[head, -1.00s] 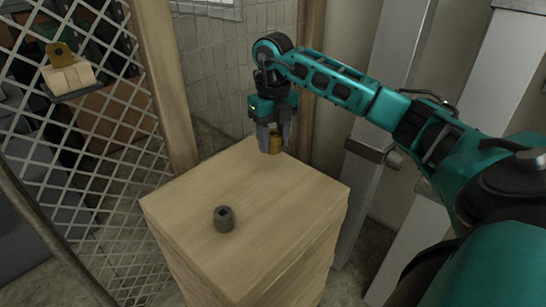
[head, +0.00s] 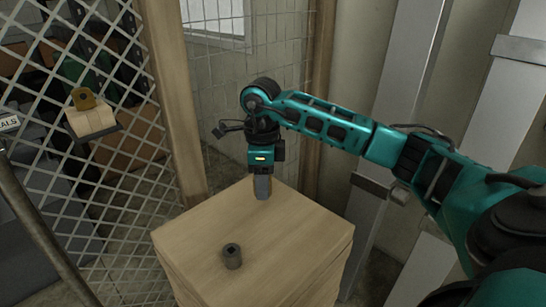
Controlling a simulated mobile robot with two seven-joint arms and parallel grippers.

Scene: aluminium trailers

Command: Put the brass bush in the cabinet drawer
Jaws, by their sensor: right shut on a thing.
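My right gripper (head: 262,188) points down over the back part of the wooden cabinet (head: 215,223), its fingertips at or just above the top. It is shut on the brass bush, which showed golden between the fingers a second ago; the fingers hide it now. I cannot tell whether the bush touches the wood. No open drawer shows on the visible sides of the cabinet. My left gripper is not in view.
A dark grey hollow cylinder (head: 232,256) stands on the cabinet top, nearer the front. A wire mesh panel (head: 115,165) stands to the left, with a wooden block with a brass-coloured tab (head: 90,118) beside it. Pale metal posts (head: 395,130) stand at right.

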